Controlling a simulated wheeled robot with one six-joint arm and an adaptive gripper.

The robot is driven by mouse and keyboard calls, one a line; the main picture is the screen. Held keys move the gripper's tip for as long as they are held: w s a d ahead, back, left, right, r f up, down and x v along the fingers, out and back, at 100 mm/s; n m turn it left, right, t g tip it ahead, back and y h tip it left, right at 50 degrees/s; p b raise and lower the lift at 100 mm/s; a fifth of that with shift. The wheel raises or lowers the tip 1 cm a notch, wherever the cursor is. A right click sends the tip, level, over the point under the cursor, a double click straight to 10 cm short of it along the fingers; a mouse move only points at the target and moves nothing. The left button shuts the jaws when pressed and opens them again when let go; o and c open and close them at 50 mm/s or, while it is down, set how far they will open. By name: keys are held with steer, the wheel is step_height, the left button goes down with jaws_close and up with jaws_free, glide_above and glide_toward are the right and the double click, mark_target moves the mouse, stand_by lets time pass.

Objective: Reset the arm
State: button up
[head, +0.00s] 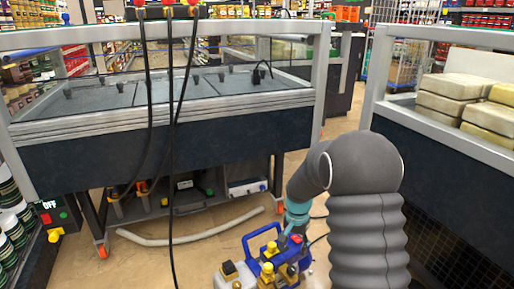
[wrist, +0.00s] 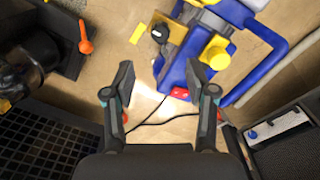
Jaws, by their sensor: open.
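A blue pump (wrist: 178,76) with a yellow knob (wrist: 214,54) and a black knob (wrist: 159,33) lies beyond the fingertips, at the top and right. I cannot tell whether the fingers touch it. In the head view my grey arm reaches down at the right, and the blue pump (head: 253,270) with yellow caps stands on the floor at the bottom middle. My fingers are not clearly visible there.
A long display case (head: 180,150) spans the left and middle, with dark cables (head: 150,90) hanging before it. A pale hose (head: 190,239) lies on the floor. Another case (head: 440,140) holding pale blocks stands close at the right. An OFF switch panel (head: 50,212) is at left.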

steer(key=s+r+n+t+p, duration=0.5)
steer(key=s+r+p, duration=0.4)
steer(key=s+r, duration=2.1)
step_height(320, 180, up, 3)
steer(key=shift+s+r+n+t, duration=0.15)
steer(key=shift+n+t, duration=0.15)
steer(key=shift+n, duration=0.6)
